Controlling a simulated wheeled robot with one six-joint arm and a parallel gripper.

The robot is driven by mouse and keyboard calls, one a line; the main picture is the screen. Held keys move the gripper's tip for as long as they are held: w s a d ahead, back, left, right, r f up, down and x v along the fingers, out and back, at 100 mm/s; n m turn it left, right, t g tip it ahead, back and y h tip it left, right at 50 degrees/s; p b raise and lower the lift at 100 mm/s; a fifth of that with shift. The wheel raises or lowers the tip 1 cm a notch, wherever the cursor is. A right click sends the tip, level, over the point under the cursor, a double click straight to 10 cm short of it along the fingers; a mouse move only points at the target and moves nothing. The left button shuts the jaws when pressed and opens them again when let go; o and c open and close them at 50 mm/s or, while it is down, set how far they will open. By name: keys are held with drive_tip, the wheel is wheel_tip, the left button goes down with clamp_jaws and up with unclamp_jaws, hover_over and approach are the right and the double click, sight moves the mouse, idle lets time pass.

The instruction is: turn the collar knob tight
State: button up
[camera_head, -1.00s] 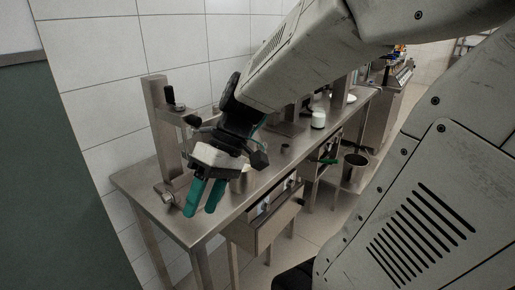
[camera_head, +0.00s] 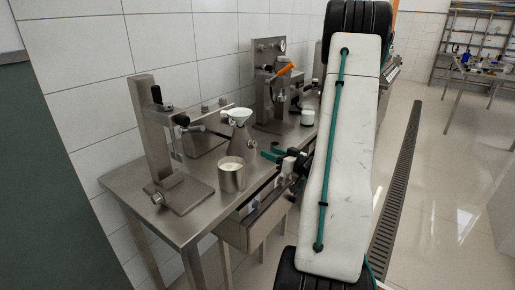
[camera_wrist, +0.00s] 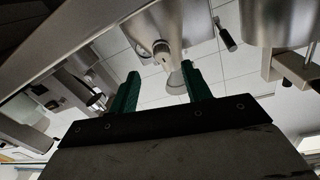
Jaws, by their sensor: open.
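A steel stand (camera_head: 148,130) rises from a flat base at the left end of the bench. It carries a black knob (camera_head: 157,95) near its top and another black knob (camera_head: 181,119) at the clamp arm; I cannot tell for sure which is the collar knob. My gripper (camera_head: 271,154) has green fingers and is open and empty, at the bench's front edge, well right of the stand and apart from both knobs. In the wrist view the two green fingers (camera_wrist: 160,88) are spread, and a dark knob or handle (camera_wrist: 227,36) shows beyond them, to the right.
A white funnel (camera_head: 238,115) sits above a flask (camera_head: 245,138). A steel beaker (camera_head: 231,177) with pale contents stands near the bench's front edge, between the stand and my gripper. An open drawer (camera_head: 252,222) juts out below. Another stand with an orange handle (camera_head: 287,69) is further back.

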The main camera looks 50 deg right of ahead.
sight(255, 146)
drive_tip(key=w, duration=0.7)
drive_tip(key=shift+a, duration=0.1)
drive_tip(key=c, duration=1)
